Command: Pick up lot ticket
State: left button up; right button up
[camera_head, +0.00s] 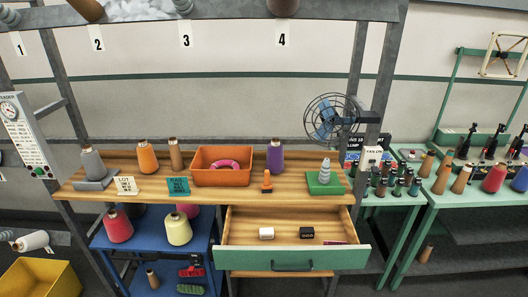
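A small white card with dark print, which seems to read "LOT" on its top line, is the lot ticket (126,186). A grey cone on a grey base (90,185) is to the ticket's left. Neither of my grippers shows in the head view.
An orange bin (222,180) holds a pink ring. Yarn cones, an orange one (147,157) and a purple one (275,157), stand behind. A green-fronted drawer (292,259) hangs open below the bench's right half. A blue cart (150,243) stands below left.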

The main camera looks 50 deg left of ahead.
aim_at(125, 186)
jog(key=u, duration=2.8)
jog(key=i+j+z, duration=0.15)
jog(key=i+z, duration=0.15)
jog(key=i, duration=0.1)
